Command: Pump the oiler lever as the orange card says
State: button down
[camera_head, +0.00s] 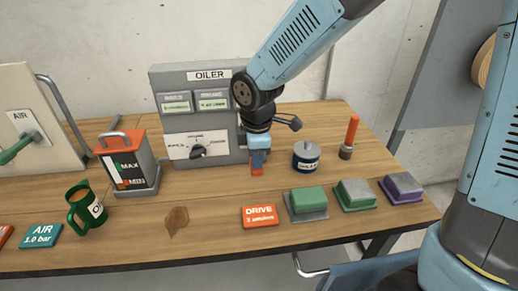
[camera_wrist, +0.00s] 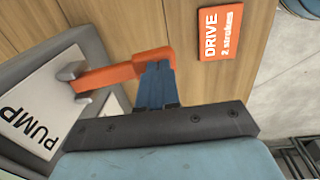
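The orange card (camera_head: 261,216) lies flat on the table; in the wrist view the card (camera_wrist: 223,31) reads "DRIVE 2 strokes". The grey oiler (camera_head: 170,80) stands at the back, marked "OILER". Its orange lever (camera_wrist: 105,77) sticks out from the side plate marked "PUMP" (camera_wrist: 28,118). My gripper (camera_head: 258,160) points down beside the oiler's right side. In the wrist view its blue fingers (camera_wrist: 158,80) are close together around the lever's outer end. In the head view only a bit of orange lever (camera_head: 257,171) shows below the fingers; my arm hides the rest.
A blue-and-silver can (camera_head: 306,157) and an orange-handled tool (camera_head: 350,138) stand right of my gripper. Green and purple blocks (camera_head: 308,200) line the front right. A MAX/MIN container (camera_head: 127,166), a green mug (camera_head: 85,208) and a teal AIR card (camera_head: 40,235) are at left.

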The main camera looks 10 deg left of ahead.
jog(key=shift+s+d+f, duration=0.1)
jog(key=shift+s+f, duration=0.05)
jog(key=shift+f, duration=0.65)
jog(key=shift+s+f, duration=0.1)
jog(key=shift+f, duration=0.1)
jog(key=shift+s+d+f, duration=0.1)
jog(key=shift+s+f, duration=0.1)
jog(key=shift+r, duration=0.15)
jog(key=shift+r, duration=0.25)
jog(key=s+d+r, duration=0.1)
jog(key=s+r, duration=0.3)
jog(key=r, duration=0.8)
jog(key=shift+s+d+r, duration=0.15)
jog(key=shift+s+r, duration=0.2)
